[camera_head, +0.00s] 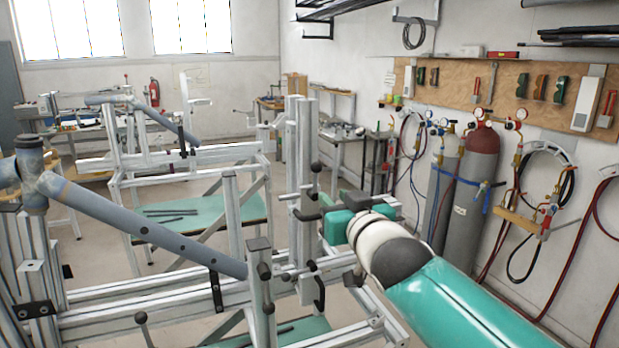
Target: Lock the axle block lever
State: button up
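The metal frame jig (170,318) fills the front left and middle. A grey tube (140,228) lies sloping down to the right along it, ending at a short upright post (262,290).
A second similar jig (190,155) stands behind. Gas cylinders (470,185) with hoses stand along the right wall under a wooden tool board (505,92). Workbenches line the back. Floor shows between the jig and the cylinders.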

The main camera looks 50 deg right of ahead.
aim_at(317, 179)
jog(key=x, duration=1.2)
jog(key=shift+d, duration=0.2)
jog(key=shift+c, duration=0.2)
grip_shut()
